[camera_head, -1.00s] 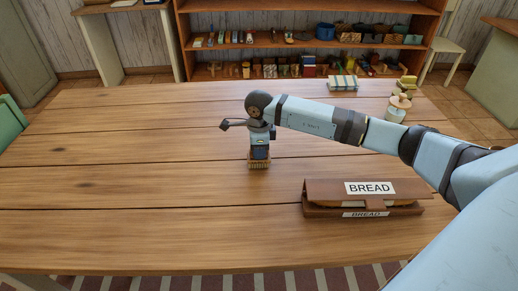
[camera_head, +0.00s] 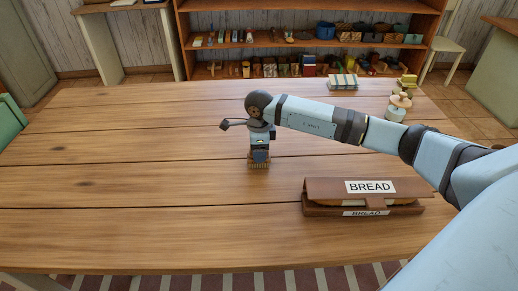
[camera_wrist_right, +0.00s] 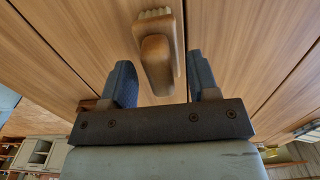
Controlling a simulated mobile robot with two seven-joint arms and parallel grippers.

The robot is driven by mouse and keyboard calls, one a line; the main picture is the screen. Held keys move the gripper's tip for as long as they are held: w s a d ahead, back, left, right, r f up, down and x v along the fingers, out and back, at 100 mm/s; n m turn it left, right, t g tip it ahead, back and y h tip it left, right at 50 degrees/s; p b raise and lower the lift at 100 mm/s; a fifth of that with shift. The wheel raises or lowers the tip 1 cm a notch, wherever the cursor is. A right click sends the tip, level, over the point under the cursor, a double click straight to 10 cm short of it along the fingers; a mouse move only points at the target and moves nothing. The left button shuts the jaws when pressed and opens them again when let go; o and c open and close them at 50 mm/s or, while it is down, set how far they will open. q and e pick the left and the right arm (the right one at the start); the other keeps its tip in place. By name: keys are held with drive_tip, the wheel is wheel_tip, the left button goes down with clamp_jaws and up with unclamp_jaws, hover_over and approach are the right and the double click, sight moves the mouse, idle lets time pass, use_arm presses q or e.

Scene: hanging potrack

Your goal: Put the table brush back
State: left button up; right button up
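The table brush (camera_head: 259,165) is on the wooden table, largely hidden behind my right gripper (camera_head: 260,156) in the head view; its pale bristle edge shows below the fingers. In the right wrist view the brush (camera_wrist_right: 158,58) has a rounded wooden handle pointing toward the palm and pale bristles at its far end. My right gripper is open there, with one blue finger on each side of the handle and a gap on both sides. My left gripper is not in view.
A brown bread box (camera_head: 325,191) labelled BREAD stands on the table at right, below my right arm. A striped box (camera_head: 343,82) and a small jar (camera_head: 399,107) are near the far right edge. A filled shelf (camera_head: 300,52) stands behind. The table's left half is clear.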

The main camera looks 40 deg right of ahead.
wheel_tip(320, 180, up, 14)
drive_tip(key=p, duration=0.1)
idle(0.5)
drive_tip(key=shift+f, duration=0.15)
